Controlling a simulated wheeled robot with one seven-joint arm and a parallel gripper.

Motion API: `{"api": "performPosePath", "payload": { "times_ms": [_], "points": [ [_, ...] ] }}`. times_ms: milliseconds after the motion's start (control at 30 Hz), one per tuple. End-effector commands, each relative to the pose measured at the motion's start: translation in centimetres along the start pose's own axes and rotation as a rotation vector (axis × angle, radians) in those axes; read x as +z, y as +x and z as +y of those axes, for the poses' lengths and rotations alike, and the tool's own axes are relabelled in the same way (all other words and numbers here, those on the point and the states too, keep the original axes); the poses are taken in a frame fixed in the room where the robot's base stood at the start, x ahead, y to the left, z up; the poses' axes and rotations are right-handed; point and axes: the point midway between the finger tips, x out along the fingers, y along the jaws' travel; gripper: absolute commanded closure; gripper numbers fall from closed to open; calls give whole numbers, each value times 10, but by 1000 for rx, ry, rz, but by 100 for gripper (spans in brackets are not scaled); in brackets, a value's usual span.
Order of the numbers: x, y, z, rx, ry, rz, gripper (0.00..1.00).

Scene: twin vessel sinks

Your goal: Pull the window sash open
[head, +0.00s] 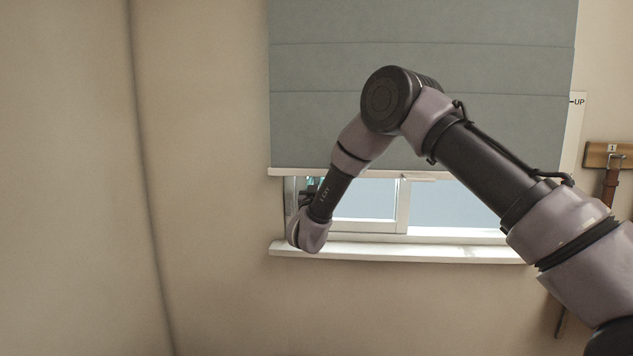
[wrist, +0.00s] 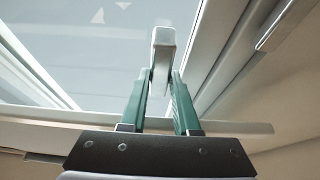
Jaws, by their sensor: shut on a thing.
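The white-framed window (head: 403,206) shows below a grey blind in the head view, with pale panes and a sill under it. In the wrist view, the sash glass (wrist: 90,60) lies at the upper left, with white frame bars around it. My gripper (wrist: 163,72) has green fingers closed on a pale upright handle (wrist: 164,38) in front of the glass. In the head view my gripper is mostly hidden behind my wrist at the window's left end. I cannot tell how far the sash stands open.
The grey blind (head: 420,115) covers the upper window and hangs close behind my arm. The white sill (head: 400,251) runs just below my wrist. A wooden rack (head: 605,155) with a hanging strap (head: 611,190) is on the right wall. The left wall is bare.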

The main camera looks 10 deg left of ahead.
Motion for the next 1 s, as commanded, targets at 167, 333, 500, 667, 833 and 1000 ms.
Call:
{"api": "performPosePath", "payload": {
  "times_ms": [167, 333, 500, 667, 833, 1000],
  "points": [
    [1, -1, 0, -1, 0, -1, 100],
    [1, -1, 0, -1, 0, -2, 100],
    [1, -1, 0, -1, 0, -2, 100],
    [1, -1, 9, 0, -3, -3, 100],
    [1, -1, 39, 1, -6, -3, 100],
    [2, -1, 90, 2, -7, -5, 100]
  ]
}}
